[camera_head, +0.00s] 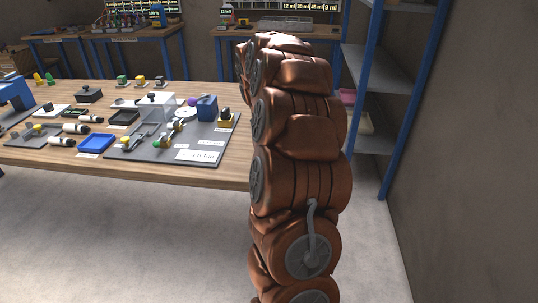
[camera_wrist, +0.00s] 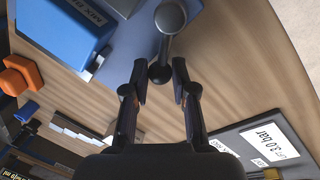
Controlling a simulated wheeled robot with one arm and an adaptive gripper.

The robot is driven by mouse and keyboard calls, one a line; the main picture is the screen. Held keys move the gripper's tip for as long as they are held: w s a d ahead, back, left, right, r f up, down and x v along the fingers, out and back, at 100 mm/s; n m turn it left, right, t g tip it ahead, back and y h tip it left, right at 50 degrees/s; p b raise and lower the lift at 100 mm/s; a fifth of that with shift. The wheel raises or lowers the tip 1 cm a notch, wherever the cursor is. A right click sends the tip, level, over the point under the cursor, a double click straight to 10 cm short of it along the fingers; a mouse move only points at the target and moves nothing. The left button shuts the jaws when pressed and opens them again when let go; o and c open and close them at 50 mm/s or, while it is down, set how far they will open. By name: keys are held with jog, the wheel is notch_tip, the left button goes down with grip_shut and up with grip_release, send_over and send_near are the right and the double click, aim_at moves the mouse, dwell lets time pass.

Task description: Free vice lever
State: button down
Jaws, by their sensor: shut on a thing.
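In the wrist view, a grey metal lever (camera_wrist: 166,45) has a rounded grey end at the top of the picture and a dark ball at its lower end. It appears to be the vice lever. My gripper (camera_wrist: 160,73) has one dark finger on each side of the dark ball and is shut on it. The vice body that carries the lever cannot be clearly made out. In the head view my copper-coloured arm stands in front of the bench, and my gripper and the lever cannot be made out.
A blue block with a "MIX" label (camera_wrist: 65,35) and an orange block (camera_wrist: 22,72) lie left of my gripper. A grey board (camera_wrist: 262,140) with a "3.0 bar" card is at lower right. The wooden bench (camera_head: 225,165) holds several items, including a blue tray (camera_head: 96,143). Blue-framed shelves (camera_head: 375,85) stand right.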

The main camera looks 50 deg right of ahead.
jog(key=shift+d, duration=0.1)
dwell(0.3)
jog(key=c, duration=1)
grip_release()
jog(key=shift+o, duration=0.2)
notch_tip(320, 180, up, 12)
jog(key=a, duration=0.2)
jog(key=shift+w+f, duration=0.15)
jog(key=shift+w, duration=0.1)
jog(key=shift+a, duration=0.1)
